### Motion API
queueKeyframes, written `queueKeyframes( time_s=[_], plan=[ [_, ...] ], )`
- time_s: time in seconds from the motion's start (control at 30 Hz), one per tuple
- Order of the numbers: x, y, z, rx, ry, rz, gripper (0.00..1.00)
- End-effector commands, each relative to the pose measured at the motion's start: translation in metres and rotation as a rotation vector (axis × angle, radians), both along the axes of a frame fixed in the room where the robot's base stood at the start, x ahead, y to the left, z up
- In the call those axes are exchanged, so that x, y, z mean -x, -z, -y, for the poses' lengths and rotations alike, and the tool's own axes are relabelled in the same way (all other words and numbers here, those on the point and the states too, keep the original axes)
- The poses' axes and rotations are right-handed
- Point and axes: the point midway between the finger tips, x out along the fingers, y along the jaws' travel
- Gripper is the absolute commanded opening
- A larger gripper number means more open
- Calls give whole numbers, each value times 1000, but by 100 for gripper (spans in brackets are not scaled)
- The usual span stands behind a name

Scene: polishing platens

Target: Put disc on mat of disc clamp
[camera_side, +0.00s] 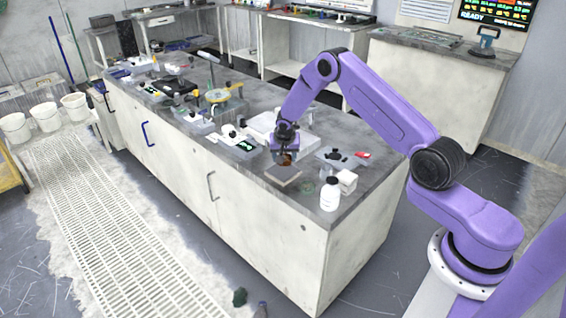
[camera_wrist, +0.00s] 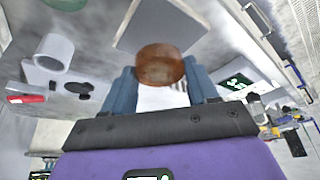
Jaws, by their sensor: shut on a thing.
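My gripper (camera_wrist: 161,82) is shut on a brown, round disc (camera_wrist: 160,65), held between its two blue-grey fingertips. In the side view my gripper (camera_side: 285,153) points down over the near right part of the bench, and the brown disc (camera_side: 285,160) shows small beneath it. A grey square pad (camera_side: 283,176) lies on the bench just below and in front of the disc. In the wrist view the disc overlaps the near edge of this pad (camera_wrist: 158,24). I cannot tell the gap between them. I cannot tell for certain which fixture is the disc clamp.
A white bottle (camera_side: 330,195), a white cylinder on a block (camera_side: 346,181) and a plate with black knobs (camera_side: 335,157) stand to the right. A box with a green display (camera_side: 243,145) is to the left. Many small items crowd the far bench.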

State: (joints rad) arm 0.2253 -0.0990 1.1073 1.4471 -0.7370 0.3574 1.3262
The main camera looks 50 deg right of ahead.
Motion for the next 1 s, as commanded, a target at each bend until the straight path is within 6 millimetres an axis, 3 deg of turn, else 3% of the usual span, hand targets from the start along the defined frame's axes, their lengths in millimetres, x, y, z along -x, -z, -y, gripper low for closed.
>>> queueKeyframes(
  time_s=[0.3, 0.7, 1.0],
  plan=[
    [44, -55, -10, 0, -2, 2, 19],
    [107, -80, -24, 0, -2, 0, 19],
    [128, -90, -30, -1, -9, 0, 19]
  ],
)
